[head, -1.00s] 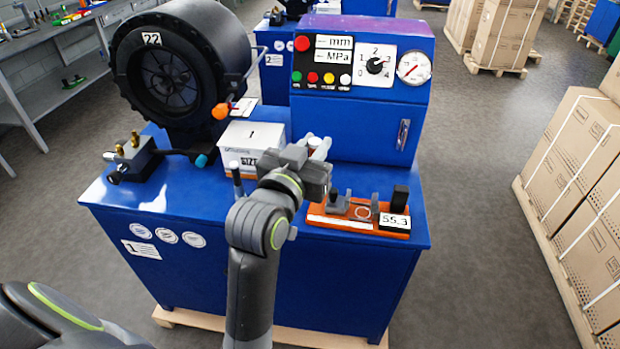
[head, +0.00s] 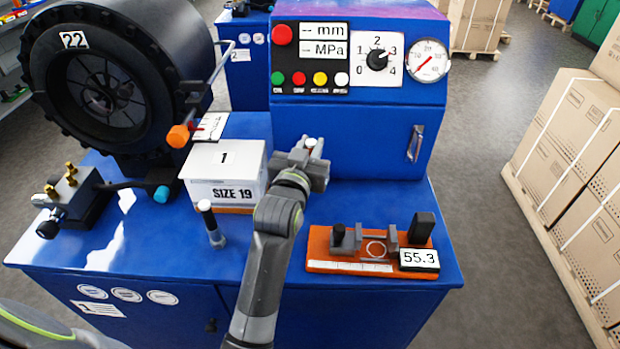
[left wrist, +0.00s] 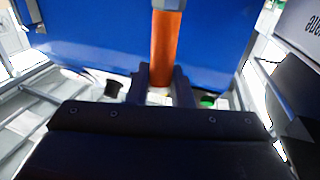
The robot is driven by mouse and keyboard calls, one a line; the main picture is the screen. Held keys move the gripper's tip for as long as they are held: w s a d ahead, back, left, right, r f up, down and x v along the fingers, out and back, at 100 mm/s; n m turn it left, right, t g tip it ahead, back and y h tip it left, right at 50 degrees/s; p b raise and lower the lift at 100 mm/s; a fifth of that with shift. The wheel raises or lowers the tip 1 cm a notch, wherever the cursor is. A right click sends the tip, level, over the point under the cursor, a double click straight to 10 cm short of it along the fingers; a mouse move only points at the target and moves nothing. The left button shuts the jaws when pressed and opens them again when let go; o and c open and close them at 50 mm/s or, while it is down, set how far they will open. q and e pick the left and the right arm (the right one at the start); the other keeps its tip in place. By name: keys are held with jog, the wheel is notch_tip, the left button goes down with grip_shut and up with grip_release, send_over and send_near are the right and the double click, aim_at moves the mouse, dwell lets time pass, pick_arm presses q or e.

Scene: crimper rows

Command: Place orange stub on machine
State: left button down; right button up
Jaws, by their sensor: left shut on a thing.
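My left gripper (head: 312,160) is shut on the orange stub, above the blue machine top (head: 355,200) and in front of the control box. In the left wrist view the orange stub (left wrist: 164,48) stands upright between the two fingers (left wrist: 160,88), with a grey metal part at its upper end. In the head view the gripper hides most of the stub. The machine has a large black crimping head (head: 110,90) marked 22 at the left. My right gripper is not in view.
A white SIZE 19 box (head: 225,170) stands left of my gripper. An orange gauge base (head: 345,267) with a 55.3 display sits front right. A brass-fitted black block (head: 72,195) is far left. Cartons (head: 575,150) stand right.

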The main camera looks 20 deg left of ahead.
pick_arm(q)
jog(key=shift+f, duration=0.5)
notch_tip(320, 180, down, 3)
jog(key=shift+w+a+f, duration=0.1)
jog(key=shift+w+f, duration=0.05)
jog(key=shift+f, duration=0.5)
jog(key=c, duration=1.3)
grip_release()
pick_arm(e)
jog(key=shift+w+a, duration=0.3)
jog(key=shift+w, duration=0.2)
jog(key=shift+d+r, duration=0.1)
